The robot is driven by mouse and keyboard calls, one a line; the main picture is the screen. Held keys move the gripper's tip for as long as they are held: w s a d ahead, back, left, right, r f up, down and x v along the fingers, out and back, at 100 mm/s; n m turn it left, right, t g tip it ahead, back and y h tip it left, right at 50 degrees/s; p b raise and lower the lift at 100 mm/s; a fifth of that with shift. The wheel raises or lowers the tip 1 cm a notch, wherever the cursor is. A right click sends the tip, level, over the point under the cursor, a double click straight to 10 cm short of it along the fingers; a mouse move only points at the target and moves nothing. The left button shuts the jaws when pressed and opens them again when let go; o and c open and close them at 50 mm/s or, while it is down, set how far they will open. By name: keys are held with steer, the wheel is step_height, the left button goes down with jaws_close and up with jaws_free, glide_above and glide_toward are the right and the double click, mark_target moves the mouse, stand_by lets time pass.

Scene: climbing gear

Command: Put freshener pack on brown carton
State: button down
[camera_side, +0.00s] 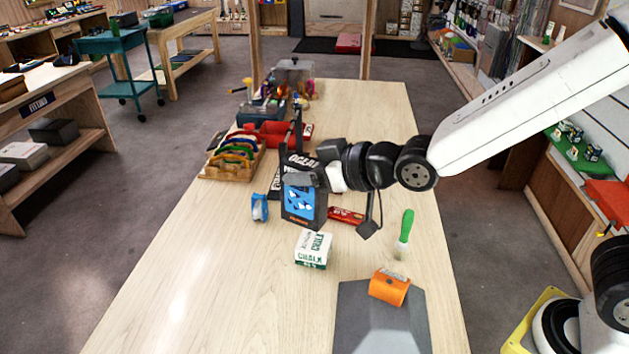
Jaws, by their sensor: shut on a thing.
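My gripper (318,168) is above the middle of the table, coming in from the right. It is shut on a dark pack with white "OCEAN" lettering (296,160), which I take as the freshener pack; the gripper partly covers it. A blue and black box (302,203) with orange lettering shows just below and in front, overlapping the gripper in the picture. I cannot make out a brown carton; it may be hidden behind the gripper and these items.
A white and green box (313,250), a blue roll (260,208), a red item (346,215), a green-handled brush (405,232) and an orange item (389,287) are nearby. A wooden rack (235,158) stands at left. The table's front left is clear.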

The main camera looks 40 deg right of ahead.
steer(key=w+d+r+m+h, duration=0.1)
steer(key=w+d+h, duration=0.1)
steer(key=d, duration=0.6)
steer(key=w+d+r+m+h, duration=0.2)
steer(key=w+d, duration=0.1)
steer(key=d, duration=0.5)
steer(key=w+d+r+m+t+h, duration=0.1)
steer(key=w+d+r, duration=0.1)
steer(key=d, duration=0.6)
steer(key=shift+w+m+h, duration=0.3)
steer(key=shift+w+h, duration=0.1)
steer(key=shift+w, duration=0.05)
steer(key=shift+w+d+f, duration=0.1)
steer(key=s+d+f+x, duration=0.1)
steer(key=f+x, duration=0.2)
steer(key=x, duration=1.2)
steer(key=shift+w+d+f, duration=0.15)
steer(key=shift+w, duration=0.05)
steer(key=shift+w+f, duration=0.1)
steer(key=shift+f, duration=0.05)
